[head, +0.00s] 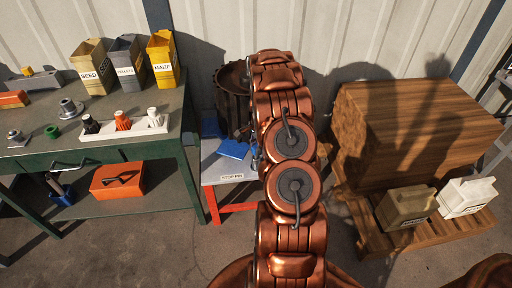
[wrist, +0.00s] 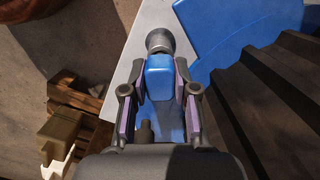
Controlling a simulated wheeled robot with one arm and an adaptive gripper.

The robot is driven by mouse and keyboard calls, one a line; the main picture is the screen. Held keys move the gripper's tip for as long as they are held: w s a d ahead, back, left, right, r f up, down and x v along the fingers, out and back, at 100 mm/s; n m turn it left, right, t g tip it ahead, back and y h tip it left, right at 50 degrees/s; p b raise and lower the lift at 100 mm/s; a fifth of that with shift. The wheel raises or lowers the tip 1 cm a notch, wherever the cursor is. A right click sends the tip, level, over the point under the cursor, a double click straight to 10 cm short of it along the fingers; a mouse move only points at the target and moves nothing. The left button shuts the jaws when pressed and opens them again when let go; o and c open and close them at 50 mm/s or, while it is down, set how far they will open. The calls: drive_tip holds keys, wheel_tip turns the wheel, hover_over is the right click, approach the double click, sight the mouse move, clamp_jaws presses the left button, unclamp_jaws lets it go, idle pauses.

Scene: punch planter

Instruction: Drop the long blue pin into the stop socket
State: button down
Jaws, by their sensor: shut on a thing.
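In the wrist view my gripper (wrist: 159,92) has its two fingers on either side of a blue piece, the handle-like part of the long blue pin (wrist: 159,76), and is shut on it. A grey round metal piece (wrist: 160,41) shows just beyond the blue piece; I cannot tell whether it is part of the pin or the socket. More blue shows below, between the fingers. In the head view my arm hides my gripper and the pin. A small table (head: 219,169) there carries a "STOP PIN" label (head: 232,177). No open socket hole is visible.
A flat blue piece (head: 233,148) lies on the small table. A dark ribbed barrel (head: 229,95) stands behind it and shows close on the right in the wrist view (wrist: 285,95). A green workbench (head: 150,93) is left; a large wooden block (head: 410,130) is right.

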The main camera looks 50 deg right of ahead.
drive_tip(key=shift+f, duration=0.65)
drive_tip(key=c, duration=0.8)
unclamp_jaws()
drive_tip(key=shift+r, duration=0.1)
wheel_tip(320, 180, up, 12)
drive_tip(key=d, duration=0.1)
drive_tip(key=shift+d, duration=0.25)
drive_tip(key=shift+s, duration=0.1)
